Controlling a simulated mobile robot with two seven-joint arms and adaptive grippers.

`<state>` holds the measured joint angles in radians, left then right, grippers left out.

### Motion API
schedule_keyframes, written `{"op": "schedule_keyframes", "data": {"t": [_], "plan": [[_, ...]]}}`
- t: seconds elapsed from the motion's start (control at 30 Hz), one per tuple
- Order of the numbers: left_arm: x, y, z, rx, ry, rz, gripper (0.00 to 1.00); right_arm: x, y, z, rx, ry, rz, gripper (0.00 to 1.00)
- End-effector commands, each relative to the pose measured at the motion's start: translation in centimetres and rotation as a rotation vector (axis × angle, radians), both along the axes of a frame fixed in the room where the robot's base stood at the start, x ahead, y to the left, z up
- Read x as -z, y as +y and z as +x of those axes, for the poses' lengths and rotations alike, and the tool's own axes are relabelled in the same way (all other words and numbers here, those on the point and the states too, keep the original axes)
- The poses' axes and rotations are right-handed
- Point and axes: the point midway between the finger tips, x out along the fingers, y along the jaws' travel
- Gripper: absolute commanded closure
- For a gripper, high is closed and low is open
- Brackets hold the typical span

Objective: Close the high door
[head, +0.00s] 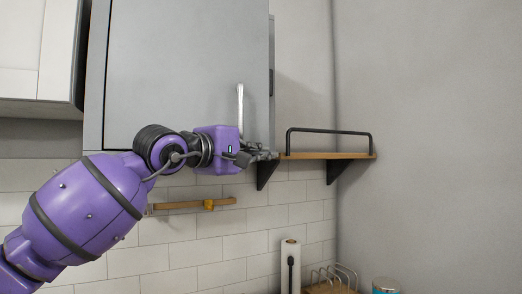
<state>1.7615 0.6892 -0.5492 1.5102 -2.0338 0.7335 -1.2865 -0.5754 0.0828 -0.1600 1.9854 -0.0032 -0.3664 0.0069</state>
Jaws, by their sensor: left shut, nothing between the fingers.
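The high door (180,75) is a flat grey panel on the wall cabinet at upper left, with a pale vertical bar handle (240,105) near its lower right. A narrow strip with a dark slot shows along its right edge. I cannot tell whether a gap stands between door and cabinet. My left gripper (264,156) is shut and empty at the door's lower right corner, below the handle. I cannot tell whether it touches the door. My right gripper is not in view.
A wooden shelf (325,155) with a black rail and brackets is just right of my left gripper. A white cabinet (35,50) hangs at far left. A wooden wall rail (185,206), a paper roll (290,265) and a wire rack (335,280) are below. The right wall is bare.

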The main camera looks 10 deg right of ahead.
Motion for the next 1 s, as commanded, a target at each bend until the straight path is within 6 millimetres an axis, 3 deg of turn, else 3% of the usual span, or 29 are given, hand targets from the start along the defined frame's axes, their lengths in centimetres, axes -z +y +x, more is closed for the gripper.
{"op": "schedule_keyframes", "data": {"t": [0.2, 0.37, 1.0], "plan": [[0.0, -0.2, 3.6, -0.001, 0.002, -0.001, 1.0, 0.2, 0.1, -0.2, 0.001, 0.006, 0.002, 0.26], [0.0, -0.1, 5.1, 0.0, 0.0, -0.001, 1.0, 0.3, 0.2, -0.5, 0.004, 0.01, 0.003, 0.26], [0.0, -0.1, 5.7, 0.002, 0.0, 0.0, 1.0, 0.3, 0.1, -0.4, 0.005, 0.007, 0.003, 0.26]]}}
